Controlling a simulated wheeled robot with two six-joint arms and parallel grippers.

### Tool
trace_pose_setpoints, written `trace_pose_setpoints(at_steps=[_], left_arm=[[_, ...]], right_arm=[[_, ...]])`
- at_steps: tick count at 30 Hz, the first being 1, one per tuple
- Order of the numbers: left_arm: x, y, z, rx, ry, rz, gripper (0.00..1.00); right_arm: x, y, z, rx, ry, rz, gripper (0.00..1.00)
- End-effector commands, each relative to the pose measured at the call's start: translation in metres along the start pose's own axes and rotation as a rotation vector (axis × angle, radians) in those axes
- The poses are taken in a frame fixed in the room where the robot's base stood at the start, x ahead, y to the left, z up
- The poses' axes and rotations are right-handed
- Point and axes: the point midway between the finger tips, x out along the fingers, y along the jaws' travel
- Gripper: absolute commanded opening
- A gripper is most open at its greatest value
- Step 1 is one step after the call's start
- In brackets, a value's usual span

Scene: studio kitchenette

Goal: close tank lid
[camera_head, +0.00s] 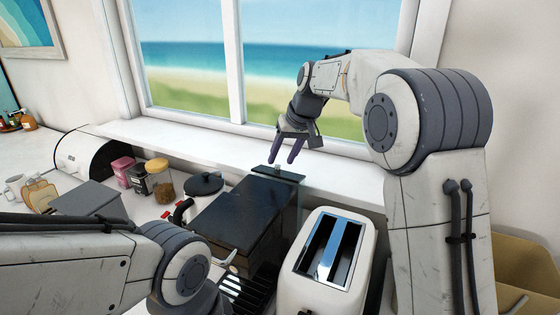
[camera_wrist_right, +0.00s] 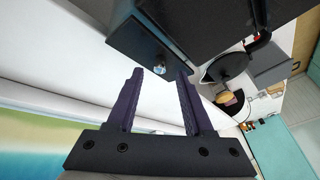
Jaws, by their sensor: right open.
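The tank lid (camera_head: 286,177) is a small dark flat plate with a pale knob, at the rear of a black-topped machine (camera_head: 235,210) by the window sill. Clear, glass-like walls show below it. I cannot tell how far it stands open. My right gripper (camera_head: 286,151) is open and empty, fingers pointing down just above the lid. In the right wrist view the lid's dark plate (camera_wrist_right: 135,43) and knob (camera_wrist_right: 159,69) show between and beyond the two purple fingers (camera_wrist_right: 159,77); contact is not clear. My left arm enters low at the left; its gripper is out of view.
A white toaster (camera_head: 328,262) stands right of the machine, close to my right arm. A dark kettle (camera_head: 205,184), a jar (camera_head: 160,181), canisters (camera_head: 123,171) and a bread box (camera_head: 85,152) stand to the left. The window sill (camera_head: 200,146) runs behind, mostly clear.

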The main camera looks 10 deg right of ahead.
Motion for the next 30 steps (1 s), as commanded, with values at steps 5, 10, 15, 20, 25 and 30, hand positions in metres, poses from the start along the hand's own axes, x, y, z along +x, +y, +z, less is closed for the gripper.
trace_pose_setpoints(at_steps=[5, 10, 15, 20, 25, 30], left_arm=[[-0.005, 0.000, 0.000, 0.000, 0.000, 0.000, 0.57], [-0.006, 0.000, 0.000, 0.000, 0.000, 0.000, 0.57], [-0.005, 0.000, 0.000, 0.000, 0.000, 0.000, 0.57], [-0.005, 0.000, 0.000, 0.000, 0.000, 0.000, 0.57], [-0.005, 0.000, 0.000, 0.000, 0.000, 0.000, 0.57], [0.011, -0.001, 0.001, 0.000, 0.000, 0.000, 0.57]], right_arm=[[0.021, 0.000, 0.000, -0.001, -0.001, 0.000, 0.52], [0.029, 0.000, 0.000, -0.001, -0.001, 0.001, 0.52], [0.030, 0.000, 0.000, -0.001, 0.000, 0.001, 0.52], [0.029, 0.000, 0.000, 0.000, 0.000, 0.001, 0.10], [0.029, 0.000, 0.000, 0.000, 0.001, 0.001, 0.00], [0.034, -0.001, 0.004, -0.018, 0.030, 0.025, 0.00]])
